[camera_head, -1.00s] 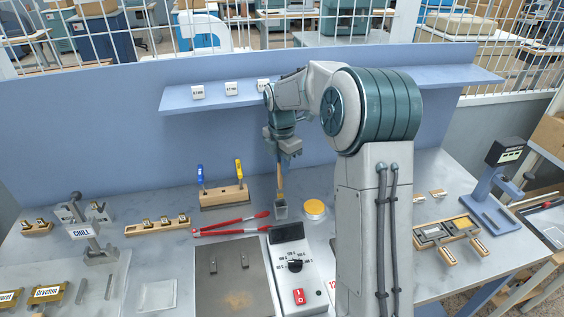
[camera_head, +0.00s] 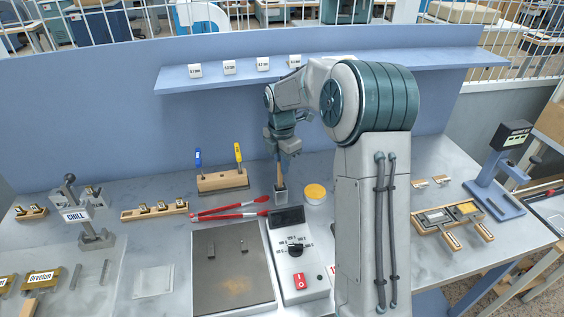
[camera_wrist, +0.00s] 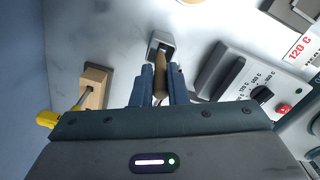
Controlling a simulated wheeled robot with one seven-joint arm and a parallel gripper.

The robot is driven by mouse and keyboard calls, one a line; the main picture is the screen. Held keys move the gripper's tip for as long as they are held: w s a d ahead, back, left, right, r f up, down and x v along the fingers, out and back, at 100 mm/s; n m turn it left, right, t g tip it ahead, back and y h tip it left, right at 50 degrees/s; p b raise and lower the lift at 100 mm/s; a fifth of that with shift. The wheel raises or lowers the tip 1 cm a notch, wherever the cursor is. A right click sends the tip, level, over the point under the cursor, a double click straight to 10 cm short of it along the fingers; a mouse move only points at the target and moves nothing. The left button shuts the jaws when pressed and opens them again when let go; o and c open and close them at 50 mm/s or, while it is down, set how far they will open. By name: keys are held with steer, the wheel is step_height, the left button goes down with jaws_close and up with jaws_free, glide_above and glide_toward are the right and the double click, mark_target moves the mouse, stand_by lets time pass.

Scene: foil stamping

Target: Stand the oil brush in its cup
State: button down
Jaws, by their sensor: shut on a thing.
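The oil brush (camera_head: 279,171) has a slim wooden handle and stands nearly upright. Its lower end reaches the mouth of the small grey square cup (camera_head: 281,196). The bristles are hidden, and I cannot tell how deep they sit. My gripper (camera_head: 284,150) is shut on the brush handle above the cup. In the wrist view, the gripper's two fingers (camera_wrist: 162,88) flank the wooden handle (camera_wrist: 160,80), and the cup (camera_wrist: 166,41) shows just beyond them.
A yellow-lidded jar (camera_head: 315,193) stands right of the cup. Red tongs (camera_head: 230,209) lie close on its left. A control box (camera_head: 290,250) with a dial is in front. A wooden rack (camera_head: 222,182) with blue and yellow handled tools stands behind left.

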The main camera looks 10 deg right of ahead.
steer(key=c, duration=1.3)
jaws_free()
steer(key=shift+c, duration=0.2)
step_height(320, 180, up, 7)
steer(key=shift+f+b, duration=0.1)
steer(key=shift+b, duration=0.4)
steer(key=shift+r, duration=0.4)
